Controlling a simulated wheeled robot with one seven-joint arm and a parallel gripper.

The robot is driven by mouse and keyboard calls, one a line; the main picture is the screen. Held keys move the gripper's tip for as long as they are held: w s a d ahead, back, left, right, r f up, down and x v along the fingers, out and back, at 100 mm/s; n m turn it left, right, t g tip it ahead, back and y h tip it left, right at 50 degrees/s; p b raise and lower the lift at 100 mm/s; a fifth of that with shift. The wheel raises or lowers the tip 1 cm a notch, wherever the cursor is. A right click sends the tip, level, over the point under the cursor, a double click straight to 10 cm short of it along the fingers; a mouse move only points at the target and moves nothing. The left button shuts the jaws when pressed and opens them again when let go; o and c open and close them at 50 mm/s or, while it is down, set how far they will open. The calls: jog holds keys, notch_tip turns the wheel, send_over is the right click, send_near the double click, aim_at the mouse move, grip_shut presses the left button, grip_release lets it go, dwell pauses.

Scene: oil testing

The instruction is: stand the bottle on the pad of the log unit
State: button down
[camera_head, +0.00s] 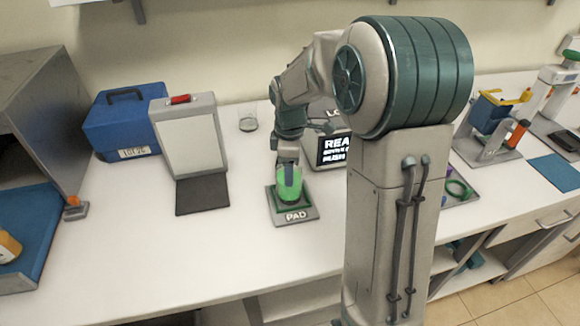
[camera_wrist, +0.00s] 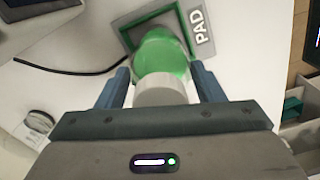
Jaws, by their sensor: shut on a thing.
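The bottle is green with a pale cap; its green body (camera_head: 290,188) shows below my gripper in the head view, and it also shows in the wrist view (camera_wrist: 160,52). My gripper (camera_head: 288,172) is shut on the bottle near its cap, with one blue finger on each side in the wrist view (camera_wrist: 165,84). The bottle looks upright over the pad (camera_head: 296,217), a grey plate with a green square and the word PAD. I cannot tell whether its base touches the pad. The log unit's screen (camera_head: 333,150) stands behind the pad, partly hidden by my arm.
A white panel with a red clip (camera_head: 188,135) and its dark mat (camera_head: 202,195) stand left of the pad. A blue case (camera_head: 122,122) is further left. A clear glass (camera_head: 248,121) stands behind. A black cable (camera_wrist: 70,71) runs beside the pad. The counter in front is clear.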

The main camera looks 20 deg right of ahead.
jog(key=shift+f, duration=0.5)
jog(key=shift+f, duration=0.1)
jog(key=shift+f, duration=0.15)
jog(key=shift+c, duration=1.9)
grip_release()
